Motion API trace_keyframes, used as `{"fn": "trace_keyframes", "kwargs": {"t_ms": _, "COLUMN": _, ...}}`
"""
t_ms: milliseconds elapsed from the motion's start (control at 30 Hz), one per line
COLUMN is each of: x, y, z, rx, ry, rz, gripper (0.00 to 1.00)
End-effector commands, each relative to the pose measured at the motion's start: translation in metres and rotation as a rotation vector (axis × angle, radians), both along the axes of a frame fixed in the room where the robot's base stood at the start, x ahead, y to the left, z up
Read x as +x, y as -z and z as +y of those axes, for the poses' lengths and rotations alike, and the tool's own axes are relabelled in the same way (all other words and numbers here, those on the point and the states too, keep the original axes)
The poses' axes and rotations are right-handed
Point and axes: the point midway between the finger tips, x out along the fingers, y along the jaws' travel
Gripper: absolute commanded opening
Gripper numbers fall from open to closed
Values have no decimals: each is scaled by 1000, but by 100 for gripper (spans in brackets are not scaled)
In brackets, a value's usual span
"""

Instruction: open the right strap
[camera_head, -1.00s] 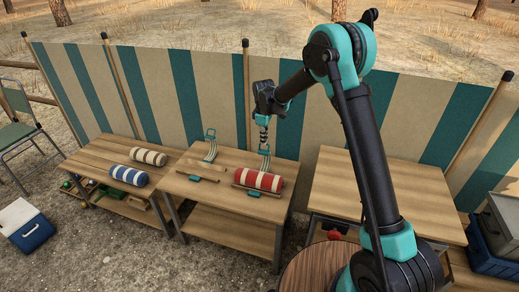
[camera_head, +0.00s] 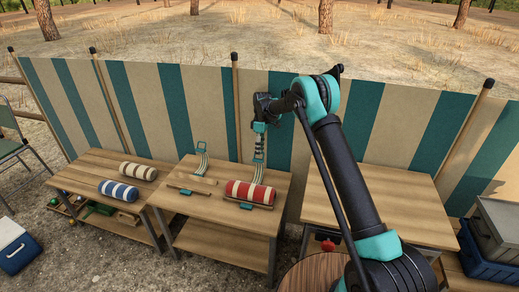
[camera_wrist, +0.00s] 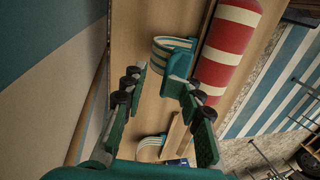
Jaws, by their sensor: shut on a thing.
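The right strap (camera_head: 258,170) is a pale band with teal stripes behind the red-and-white roll (camera_head: 250,193) on the middle table. It stands curved up from the table toward my gripper (camera_head: 259,143). In the wrist view the strap's teal end (camera_wrist: 180,62) is at the fingertips of my gripper (camera_wrist: 158,77), which is shut on it; the exact contact is partly hidden by the fingers. The roll (camera_wrist: 228,45) lies beside the strap. The left strap (camera_head: 201,162) also stands up in a curve, apart from my gripper; it shows low in the wrist view (camera_wrist: 150,148).
The striped windbreak (camera_head: 180,105) stands close behind the tables. Blue (camera_head: 118,190) and cream (camera_head: 138,171) rolls lie on the left table. Wooden strips (camera_head: 197,180) lie on the middle table. The right table top (camera_head: 330,205) is mostly clear. Crates (camera_head: 490,250) stand far right.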

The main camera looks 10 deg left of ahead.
Motion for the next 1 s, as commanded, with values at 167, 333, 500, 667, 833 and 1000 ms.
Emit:
{"fn": "trace_keyframes", "kwargs": {"t_ms": 167, "x": 12, "y": 8, "z": -5, "rx": 1, "ry": 12, "rz": -9, "gripper": 0}}
{"fn": "trace_keyframes", "kwargs": {"t_ms": 333, "x": 13, "y": 8, "z": -6, "rx": -2, "ry": 13, "rz": -7, "gripper": 0}}
{"fn": "trace_keyframes", "kwargs": {"t_ms": 500, "x": 14, "y": 8, "z": -6, "rx": -1, "ry": 14, "rz": -7, "gripper": 0}}
{"fn": "trace_keyframes", "kwargs": {"t_ms": 667, "x": 13, "y": 8, "z": -7, "rx": -1, "ry": 13, "rz": -7, "gripper": 40}}
{"fn": "trace_keyframes", "kwargs": {"t_ms": 833, "x": 13, "y": 7, "z": -6, "rx": -1, "ry": 12, "rz": -6, "gripper": 34}}
{"fn": "trace_keyframes", "kwargs": {"t_ms": 1000, "x": 13, "y": 7, "z": -6, "rx": -1, "ry": 12, "rz": -6, "gripper": 33}}
